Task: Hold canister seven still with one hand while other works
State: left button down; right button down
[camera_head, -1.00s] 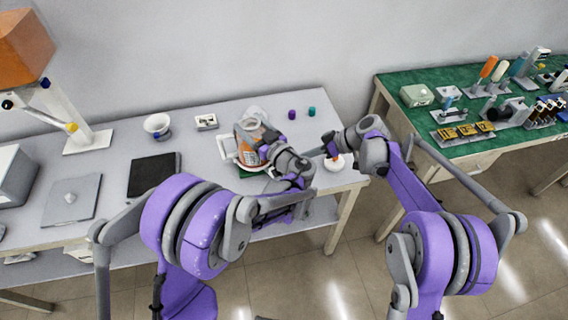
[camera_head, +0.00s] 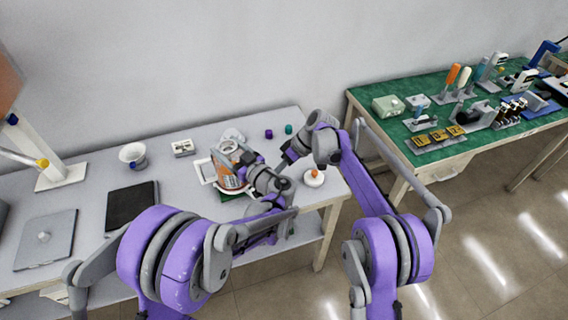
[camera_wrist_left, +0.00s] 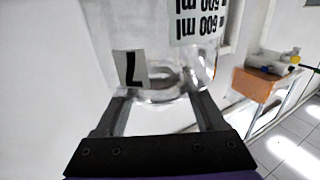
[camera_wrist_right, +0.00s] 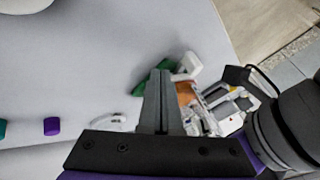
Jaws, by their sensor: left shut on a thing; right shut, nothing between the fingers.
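In the head view the left gripper (camera_head: 249,160) partly covers the canister. My right gripper (camera_wrist_right: 160,75) is shut and empty, to the right of the canister and apart from it. In the head view its fingertips (camera_head: 284,162) are small and hard to make out.
A white round piece with an orange top (camera_head: 314,178) stands near the bench's right end. Purple (camera_head: 268,134) and teal (camera_head: 288,129) caps lie behind. A black pad (camera_head: 132,205) and white cup (camera_head: 133,155) are at left. A green-topped bench (camera_head: 440,165) stands at right.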

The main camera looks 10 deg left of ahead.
jog(key=s+a, duration=0.1)
jog(key=s+a+f, duration=0.1)
jog(key=shift+s+a+f, duration=0.1)
jog(key=shift+s+a, duration=0.1)
jog(key=shift+s, duration=0.15)
jog(key=shift+s+a, duration=0.3)
jog(key=shift+s, duration=0.15)
jog(key=shift+s+a, duration=0.25)
jog(key=shift+s, duration=0.4)
